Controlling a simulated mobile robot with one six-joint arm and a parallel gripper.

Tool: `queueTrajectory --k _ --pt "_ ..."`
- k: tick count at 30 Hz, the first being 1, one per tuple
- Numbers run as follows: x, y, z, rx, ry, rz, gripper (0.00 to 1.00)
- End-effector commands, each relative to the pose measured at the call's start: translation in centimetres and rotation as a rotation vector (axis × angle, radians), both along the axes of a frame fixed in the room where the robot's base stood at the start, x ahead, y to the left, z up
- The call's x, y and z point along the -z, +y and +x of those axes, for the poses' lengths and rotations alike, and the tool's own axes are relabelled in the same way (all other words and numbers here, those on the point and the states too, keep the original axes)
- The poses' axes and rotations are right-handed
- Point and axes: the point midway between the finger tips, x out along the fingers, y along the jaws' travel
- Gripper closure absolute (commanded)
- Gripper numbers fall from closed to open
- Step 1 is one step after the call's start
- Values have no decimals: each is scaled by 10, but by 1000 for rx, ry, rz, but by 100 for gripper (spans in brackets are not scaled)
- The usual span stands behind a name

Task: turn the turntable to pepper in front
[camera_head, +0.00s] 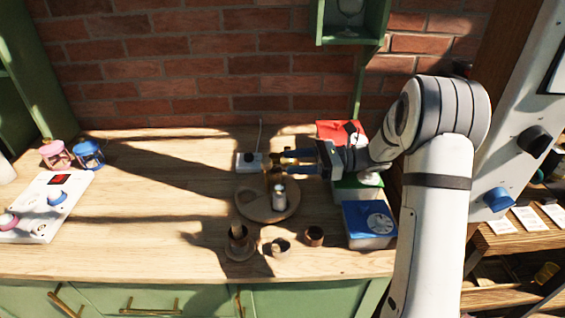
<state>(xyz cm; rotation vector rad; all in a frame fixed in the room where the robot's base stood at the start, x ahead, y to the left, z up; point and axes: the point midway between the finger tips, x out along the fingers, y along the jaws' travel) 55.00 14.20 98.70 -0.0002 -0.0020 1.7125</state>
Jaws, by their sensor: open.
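The round wooden turntable (246,207) lies on the table, right of the picture's middle line in part and behind the small cups. A small jar with a pale top (279,195) stands on its front right part. A golden-brown upright piece (272,173) stands at its back, next to my fingertips. I cannot tell which item is the pepper. My gripper (281,162) reaches in from the right, with its two blue fingers apart and pointing left over the turntable's back edge. Whether a finger touches the golden-brown piece is unclear.
Red (339,130), green (352,190) and blue (369,222) boxes line the right side. A white box with a black knob (249,162) stands behind the turntable. A brown cup (238,240) and other small cups (314,236) stand in front. The table's left middle is clear.

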Motion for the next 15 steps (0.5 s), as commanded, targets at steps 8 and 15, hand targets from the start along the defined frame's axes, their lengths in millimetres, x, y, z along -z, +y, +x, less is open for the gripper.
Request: queueTrajectory --k 8,15 --pt "0 -4 0 0 0 0 53" --pt "-4 -3 2 27 7 -44 70"
